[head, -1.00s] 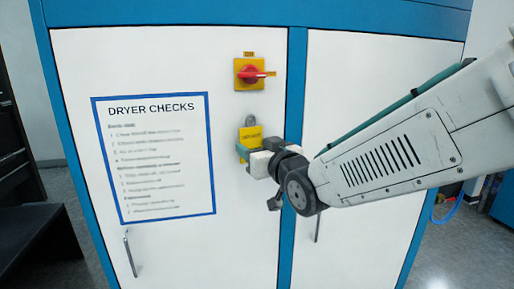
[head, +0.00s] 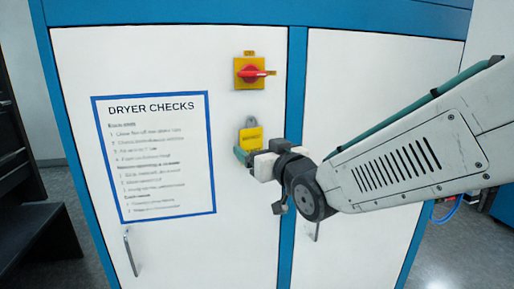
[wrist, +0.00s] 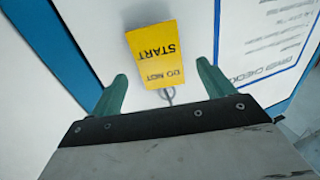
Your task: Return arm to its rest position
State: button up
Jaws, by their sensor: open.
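My gripper (head: 241,156) is open and empty, with green fingers, just below a yellow tag (head: 250,138) on the white cabinet front. The tag hangs with a grey shackle or ring above it. In the wrist view the tag (wrist: 156,52) appears upside down and reads "DO NOT START". It lies beyond and between my two fingertips (wrist: 162,72), with white surface showing on both sides, apart from the fingers. My arm (head: 410,150) reaches in from the right. My gripper's far side is hidden in the head view.
A red rotary switch (head: 250,73) on a yellow plate sits above the tag, its handle pointing right. A "DRYER CHECKS" sheet (head: 158,180) is at left. Door handles (head: 130,252) stick out low down. A dark bench (head: 35,225) stands at far left.

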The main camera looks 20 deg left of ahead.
jog(key=s+d+f+m+g+h, duration=0.1)
jog(key=s+d+f+g+h, duration=0.2)
jog(key=d, duration=0.4)
jog(key=s+d+f+g+h, duration=0.1)
jog(key=s+d+f+h, duration=0.25)
jog(key=d+f, duration=0.3)
jog(key=s+d+f+m+g+h, duration=0.1)
jog(key=s+d+f+g+h, duration=0.25)
jog(key=d, duration=0.35)
jog(key=s+d+r+m+g+h, duration=0.1)
jog(key=s+d+m+g, duration=0.1)
jog(key=s+d, duration=0.6)
jog(key=s+d+r+m+g+h, duration=0.2)
jog(key=s+d+m, duration=0.3)
jog(key=s+d, duration=0.4)
jog(key=d, duration=0.6)
jog(key=shift+s+d, duration=0.2)
jog(key=shift+d, duration=0.2)
jog(key=shift+r, duration=0.1)
